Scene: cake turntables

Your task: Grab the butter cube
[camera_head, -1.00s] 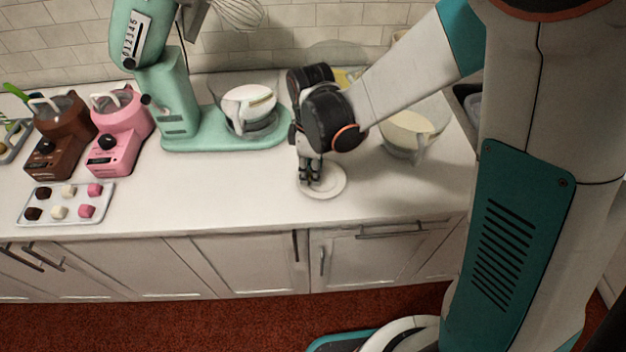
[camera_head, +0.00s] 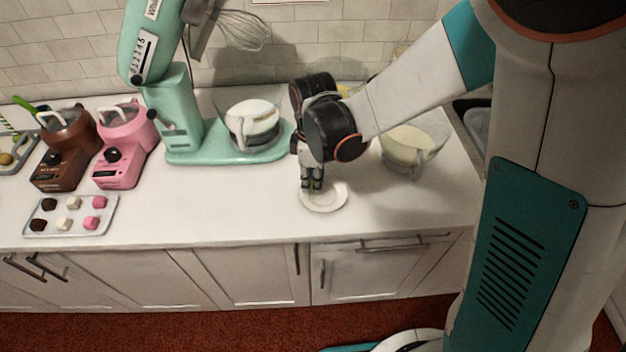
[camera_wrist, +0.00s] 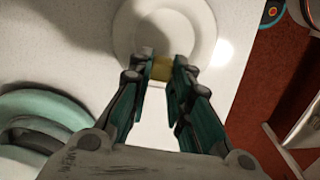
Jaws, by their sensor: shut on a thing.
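The butter cube (camera_wrist: 162,68) is a small yellow block between my fingertips in the wrist view. My gripper (camera_wrist: 161,73) is shut on it, with one dark green finger on each side. A white round plate (camera_wrist: 203,32) lies behind and under the cube in that view. In the head view my gripper (camera_head: 312,186) points down over the plate (camera_head: 336,203) on the white counter. The cube is too small and covered to make out clearly there. Whether it touches the plate I cannot tell.
A mint stand mixer (camera_head: 178,110) with a bowl (camera_head: 252,124) stands left of my gripper. A clear jug (camera_head: 408,150) of pale batter stands to the right. Brown (camera_head: 65,150) and pink (camera_head: 124,147) machines and a tray (camera_head: 112,226) of small cubes are at the left.

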